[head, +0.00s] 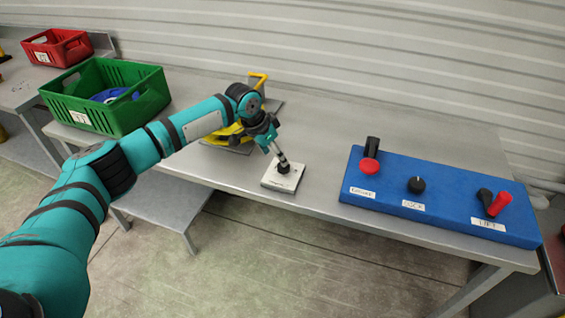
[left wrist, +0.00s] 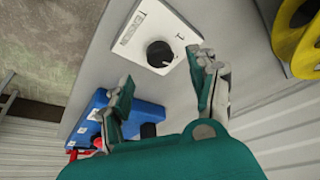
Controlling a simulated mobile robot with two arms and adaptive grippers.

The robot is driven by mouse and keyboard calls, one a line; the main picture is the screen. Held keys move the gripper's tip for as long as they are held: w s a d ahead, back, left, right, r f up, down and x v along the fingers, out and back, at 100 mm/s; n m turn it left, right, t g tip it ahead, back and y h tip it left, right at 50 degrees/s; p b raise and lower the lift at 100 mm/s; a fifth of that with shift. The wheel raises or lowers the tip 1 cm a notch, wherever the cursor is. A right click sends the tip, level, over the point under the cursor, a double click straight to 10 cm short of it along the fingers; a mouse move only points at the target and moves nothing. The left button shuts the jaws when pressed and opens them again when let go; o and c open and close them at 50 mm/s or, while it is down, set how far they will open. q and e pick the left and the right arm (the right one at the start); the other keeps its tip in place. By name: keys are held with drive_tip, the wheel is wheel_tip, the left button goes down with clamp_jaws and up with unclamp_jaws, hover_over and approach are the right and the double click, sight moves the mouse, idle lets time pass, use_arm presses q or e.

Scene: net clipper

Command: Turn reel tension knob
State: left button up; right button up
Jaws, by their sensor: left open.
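A small black knob (left wrist: 160,53) sits on a white plate (left wrist: 180,25) with printed marks. In the head view the white plate (head: 271,181) lies near the table's front edge, with the knob (head: 283,168) at its middle. My left gripper (head: 279,155) points down at the knob. In the left wrist view my left gripper (left wrist: 163,76) is open, with one finger on each side below the knob in the picture. The knob shows clear of both fingers there; any contact is hard to tell in the head view. My right gripper is not in view.
A blue control box (head: 390,203) with a black knob (head: 416,185) and red-ended levers stands at the right. A yellow reel-like part (head: 228,140) is partly behind my arm. A green crate (head: 135,112) and a red crate (head: 55,50) stand at the left. The table's middle is clear.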

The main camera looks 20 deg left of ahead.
sight(283, 169)
use_arm(q)
drive_tip(key=x, duration=0.6)
drive_tip(key=shift+d+f, duration=0.1)
drive_tip(key=shift+f, duration=0.1)
drive_tip(key=c, duration=1.1)
